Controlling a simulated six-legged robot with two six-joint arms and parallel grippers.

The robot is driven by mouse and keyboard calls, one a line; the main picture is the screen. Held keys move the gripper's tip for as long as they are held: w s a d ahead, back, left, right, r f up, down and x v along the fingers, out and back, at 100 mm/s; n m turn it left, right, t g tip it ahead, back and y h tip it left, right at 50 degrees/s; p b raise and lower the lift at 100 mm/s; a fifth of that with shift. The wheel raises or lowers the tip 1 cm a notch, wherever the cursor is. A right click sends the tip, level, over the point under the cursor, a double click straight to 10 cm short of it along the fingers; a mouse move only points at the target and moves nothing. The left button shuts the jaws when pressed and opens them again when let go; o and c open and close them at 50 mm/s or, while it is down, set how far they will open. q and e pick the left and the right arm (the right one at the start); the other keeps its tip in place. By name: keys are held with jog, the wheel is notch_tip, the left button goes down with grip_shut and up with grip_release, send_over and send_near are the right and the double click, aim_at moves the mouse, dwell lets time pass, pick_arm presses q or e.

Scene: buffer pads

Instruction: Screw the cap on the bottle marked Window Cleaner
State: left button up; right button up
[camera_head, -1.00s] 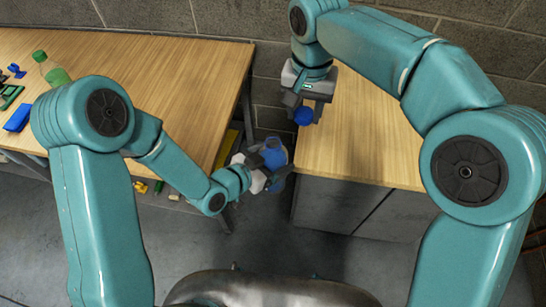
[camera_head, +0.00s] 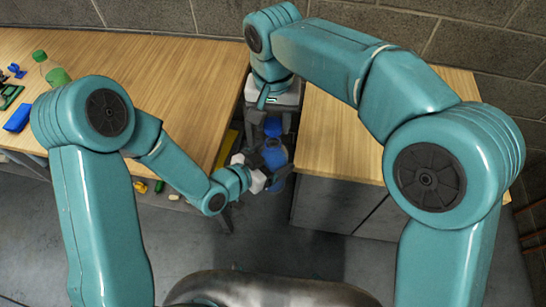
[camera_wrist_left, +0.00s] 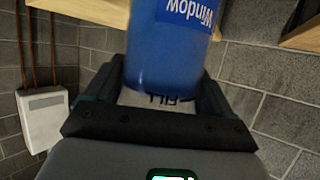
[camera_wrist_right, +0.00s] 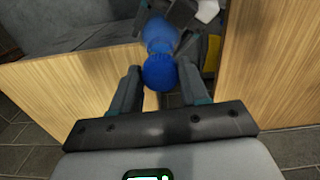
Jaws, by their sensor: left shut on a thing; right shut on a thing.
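A blue bottle (camera_head: 276,158) is held over the gap between the two tables. Its label reads "Window" in the left wrist view (camera_wrist_left: 175,45); the rest is cut off. My left gripper (camera_head: 264,163) is shut around the bottle. A blue cap (camera_head: 272,127) is held above the bottle, and it also shows in the right wrist view (camera_wrist_right: 160,72). My right gripper (camera_head: 270,112) is shut on the cap from above. In the right wrist view the bottle (camera_wrist_right: 160,36) shows just beyond the cap. I cannot tell whether cap and bottle neck touch.
Table edges flank the held bottle.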

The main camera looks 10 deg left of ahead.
jog(key=shift+w+f, duration=0.1)
jog(key=shift+f, duration=0.75)
jog(key=shift+f, duration=0.9)
jog(key=shift+f, duration=0.5)
